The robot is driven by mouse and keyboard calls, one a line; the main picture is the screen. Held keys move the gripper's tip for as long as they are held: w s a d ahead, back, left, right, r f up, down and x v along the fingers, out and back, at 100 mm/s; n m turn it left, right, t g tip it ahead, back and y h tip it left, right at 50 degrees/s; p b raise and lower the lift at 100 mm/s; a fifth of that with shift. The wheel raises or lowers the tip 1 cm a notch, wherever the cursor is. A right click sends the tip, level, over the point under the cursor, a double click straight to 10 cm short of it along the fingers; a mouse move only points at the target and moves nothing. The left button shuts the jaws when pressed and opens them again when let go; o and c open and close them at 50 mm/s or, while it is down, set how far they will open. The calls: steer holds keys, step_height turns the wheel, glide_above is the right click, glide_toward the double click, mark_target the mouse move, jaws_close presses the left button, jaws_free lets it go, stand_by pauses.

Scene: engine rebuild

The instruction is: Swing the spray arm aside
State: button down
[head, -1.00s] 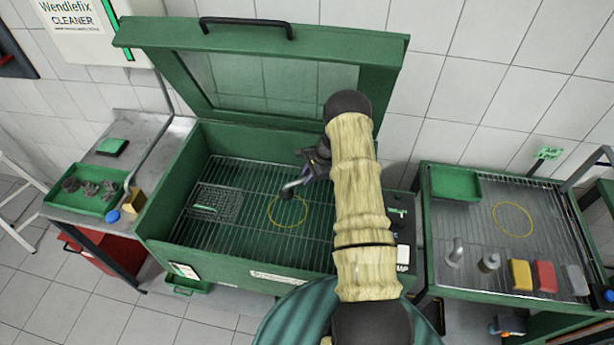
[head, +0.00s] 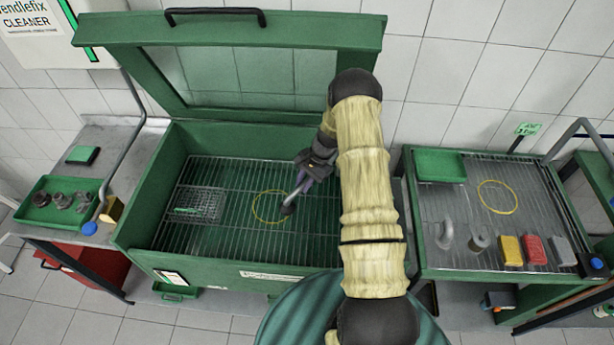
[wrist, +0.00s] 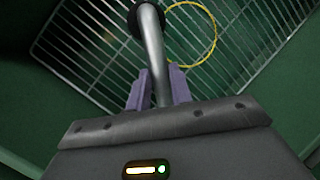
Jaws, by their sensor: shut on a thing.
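The spray arm (head: 293,199) is a grey metal tube with a dark nozzle end, over the right part of the wash tank's grate. My gripper (head: 307,177) is shut on the tube inside the tank. In the wrist view the spray arm (wrist: 151,45) runs up between the two purple fingers of my gripper (wrist: 157,88), its dark end at the top edge. The yellow ring (head: 270,206) on the grate lies just left of the nozzle in the head view. My forearm hides the tank's right side and the spray arm's mount.
The green wash tank (head: 150,195) has its lid (head: 235,32) raised. A wire basket (head: 192,205) sits at the grate's left. A green tray of parts (head: 45,214) stands on the left bench.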

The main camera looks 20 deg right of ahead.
steer(key=s+d+n+g+b, duration=0.2)
steer(key=s+d+n+b, duration=0.1)
steer(key=s+d+n, duration=0.2)
steer(key=shift+s+d+n+h, duration=0.4)
steer(key=shift+s+d, duration=0.95)
steer(key=shift+s, duration=0.05)
steer(key=shift+r, duration=0.1)
steer(key=c, duration=1.3)
jaws_free()
steer(key=shift+o, duration=0.2)
steer(key=b+v, duration=0.3)
steer(key=v, duration=0.9)
steer(key=shift+w+b, duration=0.25)
steer(key=shift+b, duration=0.1)
